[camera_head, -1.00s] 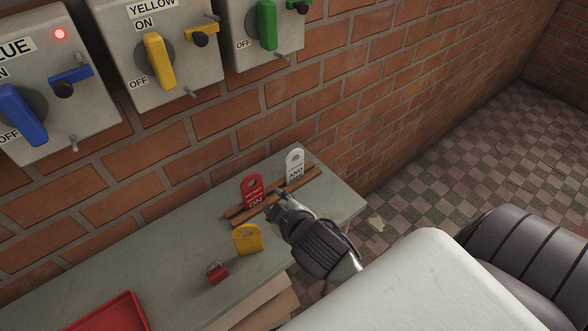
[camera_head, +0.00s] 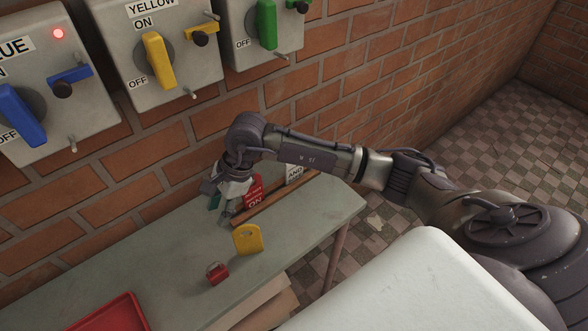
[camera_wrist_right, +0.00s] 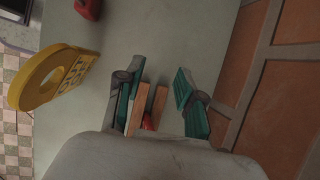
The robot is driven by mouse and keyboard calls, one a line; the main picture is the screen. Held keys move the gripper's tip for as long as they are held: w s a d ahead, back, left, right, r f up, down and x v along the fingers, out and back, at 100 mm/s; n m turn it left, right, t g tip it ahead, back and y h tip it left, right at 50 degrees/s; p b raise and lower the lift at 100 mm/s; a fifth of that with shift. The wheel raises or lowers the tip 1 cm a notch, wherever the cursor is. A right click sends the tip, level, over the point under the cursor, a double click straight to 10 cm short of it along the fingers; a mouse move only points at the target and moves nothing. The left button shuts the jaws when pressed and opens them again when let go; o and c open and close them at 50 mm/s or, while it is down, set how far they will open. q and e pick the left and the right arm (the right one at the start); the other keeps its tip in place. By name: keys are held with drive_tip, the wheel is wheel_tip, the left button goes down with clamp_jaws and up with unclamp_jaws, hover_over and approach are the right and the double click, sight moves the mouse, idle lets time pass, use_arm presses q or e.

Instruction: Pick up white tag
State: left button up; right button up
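The white tag (camera_head: 294,175) with black letters stands upright at the far end of the brown wooden rack (camera_head: 275,202). My right forearm crosses in front of it and hides its upper part. My right gripper (camera_head: 220,202) is at the near left end of the rack, beside the red tag (camera_head: 253,191) and apart from the white tag. In the right wrist view the fingers (camera_wrist_right: 157,95) are spread with the rack's end (camera_wrist_right: 150,105) between them, and a bit of red shows there. The white tag is not visible in that view. My left gripper is not in view.
A yellow tag (camera_head: 248,240) and a red padlock (camera_head: 217,272) are on the grey table (camera_head: 180,265), with a red tray (camera_head: 112,314) at the front left. Switch boxes with blue, yellow (camera_head: 158,60) and green handles hang on the brick wall behind.

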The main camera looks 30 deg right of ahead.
sight(292, 172)
drive_tip(key=w+d+h, duration=0.1)
drive_tip(key=d+h, duration=0.1)
drive_tip(key=d, duration=0.2)
drive_tip(key=w+d+h, duration=0.1)
drive_tip(key=d+h, duration=0.1)
drive_tip(key=d, duration=0.2)
drive_tip(key=w+d+r+h, duration=0.1)
drive_tip(key=d+h, duration=0.1)
drive_tip(key=d, duration=0.2)
drive_tip(key=shift+d, duration=0.35)
drive_tip(key=d+h, duration=0.1)
drive_tip(key=d, duration=0.1)
drive_tip(key=d+r+h, duration=0.1)
drive_tip(key=d, duration=0.2)
drive_tip(key=d+r+h, duration=0.1)
drive_tip(key=d, duration=0.2)
drive_tip(key=shift+w+d+r+g+h, duration=0.1)
drive_tip(key=shift+w+g+h, duration=0.05)
drive_tip(key=shift+g+h, duration=0.15)
drive_tip(key=p+x, duration=0.2)
drive_tip(key=x, duration=0.4)
drive_tip(key=shift+f, duration=0.35)
clamp_jaws()
